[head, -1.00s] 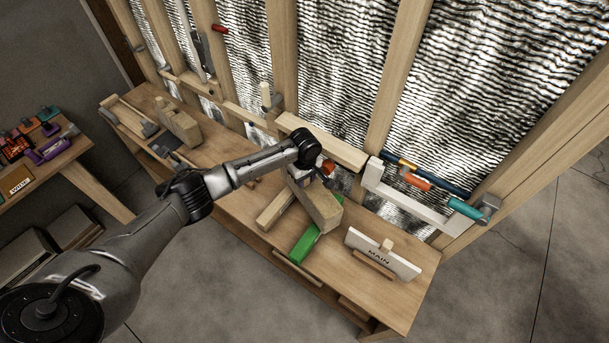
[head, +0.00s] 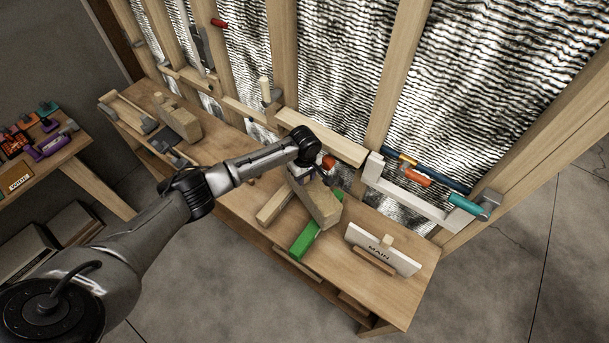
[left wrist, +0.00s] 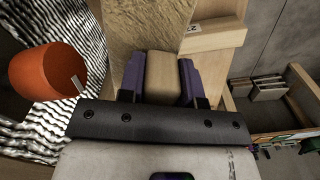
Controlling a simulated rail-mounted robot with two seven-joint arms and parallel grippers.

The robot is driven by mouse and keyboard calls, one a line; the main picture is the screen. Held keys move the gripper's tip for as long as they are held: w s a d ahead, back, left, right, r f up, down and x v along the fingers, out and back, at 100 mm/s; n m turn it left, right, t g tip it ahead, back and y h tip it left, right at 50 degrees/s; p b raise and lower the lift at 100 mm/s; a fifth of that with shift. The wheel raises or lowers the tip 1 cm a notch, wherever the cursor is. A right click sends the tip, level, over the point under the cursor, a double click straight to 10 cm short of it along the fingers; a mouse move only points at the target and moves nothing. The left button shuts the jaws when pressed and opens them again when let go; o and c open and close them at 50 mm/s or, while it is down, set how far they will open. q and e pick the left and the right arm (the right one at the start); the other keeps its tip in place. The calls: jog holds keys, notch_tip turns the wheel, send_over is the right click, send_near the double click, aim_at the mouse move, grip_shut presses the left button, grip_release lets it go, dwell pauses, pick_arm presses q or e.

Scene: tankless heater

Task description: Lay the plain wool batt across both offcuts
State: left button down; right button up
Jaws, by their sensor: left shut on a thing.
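My left gripper (head: 305,176) is at the batt's far end. In the left wrist view my left gripper (left wrist: 160,82) has its purple-sided fingers shut on a pale tan block (left wrist: 160,72) that meets the fibrous batt (left wrist: 150,28). My right gripper does not show.
A white MAIN sign (head: 382,250) stands at the bench's right end. Another tan batt-like block (head: 181,121) lies at its left. The bench front (head: 340,270) is mostly clear.

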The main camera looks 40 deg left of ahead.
pick_arm(q)
jog(key=shift+f, duration=0.4)
jog(key=c, duration=0.7)
grip_release()
notch_tip(320, 180, up, 14)
jog(key=shift+f, duration=0.1)
dwell(0.5)
